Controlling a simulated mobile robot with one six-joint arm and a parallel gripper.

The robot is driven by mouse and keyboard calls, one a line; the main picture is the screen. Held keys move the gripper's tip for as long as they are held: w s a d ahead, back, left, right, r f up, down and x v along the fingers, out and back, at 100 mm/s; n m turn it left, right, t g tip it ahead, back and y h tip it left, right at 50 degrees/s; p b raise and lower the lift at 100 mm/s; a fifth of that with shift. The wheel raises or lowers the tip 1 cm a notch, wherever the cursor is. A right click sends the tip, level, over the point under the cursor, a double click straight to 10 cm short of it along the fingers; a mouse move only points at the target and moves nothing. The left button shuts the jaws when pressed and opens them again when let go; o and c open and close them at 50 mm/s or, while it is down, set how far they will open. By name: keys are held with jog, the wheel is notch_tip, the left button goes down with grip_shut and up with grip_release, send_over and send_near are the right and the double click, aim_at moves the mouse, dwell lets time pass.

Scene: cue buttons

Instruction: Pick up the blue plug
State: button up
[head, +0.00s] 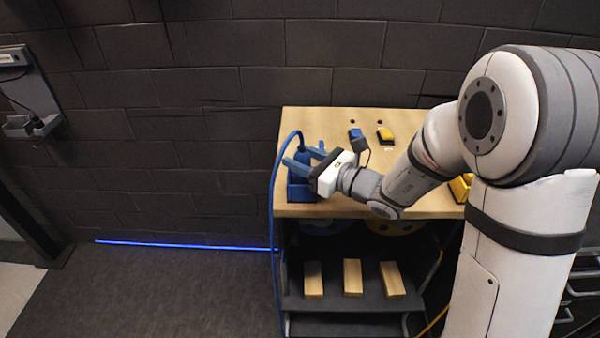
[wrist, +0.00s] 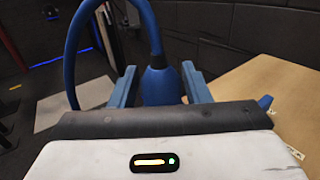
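The blue plug (wrist: 160,86) has a rounded bulb shape, with a thick blue cable rising from its top and arching left in the wrist view. It lies between the two blue fingers of my gripper (wrist: 160,78). Small gaps seem to show beside it; contact is not clear. In the head view my gripper (head: 307,160) points left over a blue holder (head: 299,191) at the table's left front corner. The fingers stand apart, around the plug. The plug's lower end is hidden behind the gripper body in the wrist view.
The wooden table (head: 420,205) also carries a small blue block-like part (head: 355,133) and a yellow one (head: 385,133) at the back. A yellow holder (head: 461,188) is partly hidden by my arm. The blue cable (head: 272,205) hangs down the table's left side. Wooden blocks (head: 352,277) lie on the shelf below.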

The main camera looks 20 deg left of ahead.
grip_shut()
dwell(0.4)
